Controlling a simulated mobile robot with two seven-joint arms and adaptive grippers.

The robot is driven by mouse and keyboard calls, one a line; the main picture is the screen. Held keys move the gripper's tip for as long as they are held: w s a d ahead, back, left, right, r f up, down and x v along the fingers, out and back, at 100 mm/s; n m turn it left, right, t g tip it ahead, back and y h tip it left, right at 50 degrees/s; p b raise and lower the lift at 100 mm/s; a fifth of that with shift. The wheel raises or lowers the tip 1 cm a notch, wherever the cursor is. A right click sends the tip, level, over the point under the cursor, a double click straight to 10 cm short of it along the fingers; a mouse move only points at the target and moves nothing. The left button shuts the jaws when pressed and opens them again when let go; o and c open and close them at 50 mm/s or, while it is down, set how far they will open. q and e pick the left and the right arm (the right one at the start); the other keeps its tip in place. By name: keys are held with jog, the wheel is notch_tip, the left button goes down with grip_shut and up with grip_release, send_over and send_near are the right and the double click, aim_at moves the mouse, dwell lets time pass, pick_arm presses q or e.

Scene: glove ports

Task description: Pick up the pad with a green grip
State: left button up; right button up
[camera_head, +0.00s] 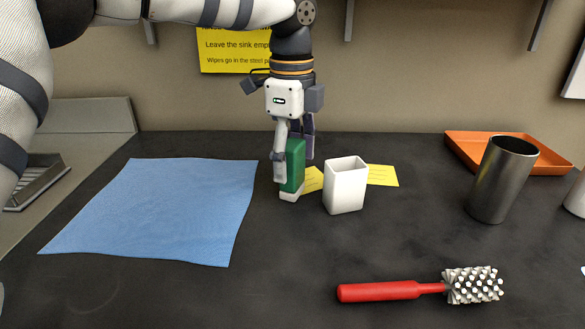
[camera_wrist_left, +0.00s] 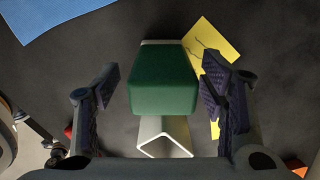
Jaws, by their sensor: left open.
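The pad with a green grip (camera_head: 292,167) stands upright on the dark counter, its white pad end at the bottom. It also shows in the left wrist view (camera_wrist_left: 163,80), between the two fingers, with a gap on each side. My left gripper (camera_head: 294,165) points down around the green grip and is open. In the left wrist view the gripper (camera_wrist_left: 162,100) has one finger on each side of the grip. Part of the grip is hidden behind a finger in the head view. My right gripper is not in view.
A white square cup (camera_head: 345,186) stands close right of the pad, by yellow notes (camera_head: 382,176). A blue cloth (camera_head: 150,210) lies left. A red-handled brush (camera_head: 380,291) lies in front. A metal cup (camera_head: 500,180) and an orange tray (camera_head: 470,150) are at right.

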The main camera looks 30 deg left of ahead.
pick_arm(q)
notch_tip(320, 180, down, 2)
jog(key=shift+w+f, duration=0.1)
jog(key=shift+f, duration=0.15)
jog(key=c, duration=1.3)
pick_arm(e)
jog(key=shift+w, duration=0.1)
pick_arm(q)
jog(key=shift+c, duration=0.2)
jog(key=shift+r, duration=0.1)
jog(key=shift+r, duration=0.35)
jog(key=r, duration=0.3)
jog(key=shift+s+d+r, duration=0.15)
jog(key=shift+s+r, duration=0.1)
jog(key=shift+s, duration=0.05)
jog(key=s+d+r+p, duration=0.1)
jog(key=s+d+r, duration=0.5)
jog(key=s, duration=0.5)
notch_tip(320, 180, up, 3)
jog(key=shift+s+f+p, duration=0.15)
jog(key=shift+s+p, duration=0.15)
jog(key=shift+s, duration=0.1)
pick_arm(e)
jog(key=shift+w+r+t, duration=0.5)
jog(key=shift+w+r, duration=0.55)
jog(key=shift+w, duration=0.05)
